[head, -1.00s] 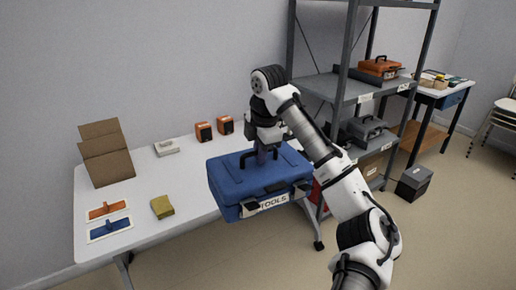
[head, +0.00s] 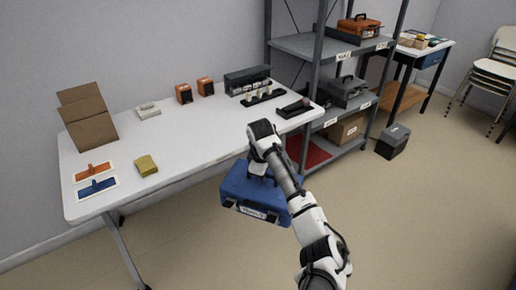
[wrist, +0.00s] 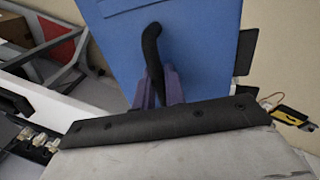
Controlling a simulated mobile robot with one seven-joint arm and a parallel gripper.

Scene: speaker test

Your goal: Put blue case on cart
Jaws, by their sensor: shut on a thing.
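The blue case (head: 246,192) hangs in front of the white table's right part, with its labelled side facing the camera. My gripper (head: 262,176) is above it, shut on its handle; the arm hides part of the case. In the wrist view the blue case (wrist: 205,45) fills the upper middle, and the purple fingers of my gripper (wrist: 160,88) are at its black handle. I cannot make out a cart for certain in either view.
The white table (head: 200,130) holds orange boxes (head: 184,94), a yellow sponge (head: 146,165), trowels and a dark rack (head: 264,97). A grey shelf (head: 300,43) stands behind right, with a dark box (head: 392,142) on the floor beside it.

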